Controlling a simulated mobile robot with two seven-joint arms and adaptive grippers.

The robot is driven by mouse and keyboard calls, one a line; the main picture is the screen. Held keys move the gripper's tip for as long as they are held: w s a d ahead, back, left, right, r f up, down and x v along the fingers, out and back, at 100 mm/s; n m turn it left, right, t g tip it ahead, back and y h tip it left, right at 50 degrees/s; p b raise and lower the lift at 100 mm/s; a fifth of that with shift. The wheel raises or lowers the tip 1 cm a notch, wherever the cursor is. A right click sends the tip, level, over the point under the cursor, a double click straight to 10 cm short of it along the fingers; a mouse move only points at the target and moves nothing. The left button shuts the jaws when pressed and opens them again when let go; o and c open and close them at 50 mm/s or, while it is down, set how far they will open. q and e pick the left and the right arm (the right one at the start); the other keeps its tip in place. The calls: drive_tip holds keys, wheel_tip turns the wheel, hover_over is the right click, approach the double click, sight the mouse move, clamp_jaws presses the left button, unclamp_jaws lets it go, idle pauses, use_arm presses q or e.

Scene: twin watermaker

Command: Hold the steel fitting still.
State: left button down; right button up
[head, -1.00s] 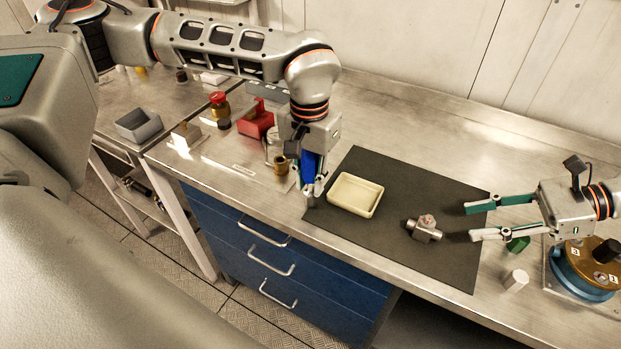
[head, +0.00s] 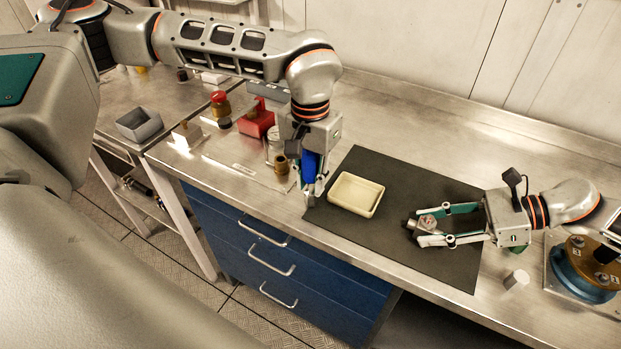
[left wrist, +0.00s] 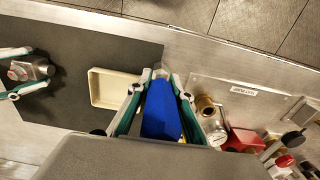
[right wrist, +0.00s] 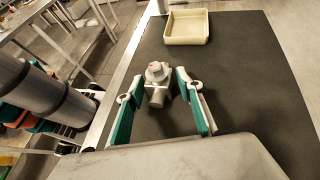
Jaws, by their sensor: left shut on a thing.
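The steel fitting (head: 427,222) lies on the dark mat (head: 400,250), near its right part. My right gripper (head: 432,223) is open, with one finger on each side of the fitting. In the right wrist view the fitting (right wrist: 157,84) sits between the fingertips, with a gap visible on both sides. My left gripper (head: 311,188) is shut on a blue object (left wrist: 160,112) at the mat's left edge, well apart from the fitting. What the blue object is cannot be told, as the fingers cover part of it.
A cream tray (head: 333,203) stands on the mat between the grippers. A white block (head: 516,280) and a round blue-and-brass unit (head: 583,275) are at the right. A red object (head: 257,124), a brass fitting (head: 282,164) and a grey bin (head: 139,125) are at the left.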

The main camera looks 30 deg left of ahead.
drive_tip(key=shift+a, duration=0.1)
clamp_jaws()
idle(0.4)
idle(0.4)
drive_tip(key=shift+o, duration=0.4)
unclamp_jaws()
clamp_jaws()
idle(0.7)
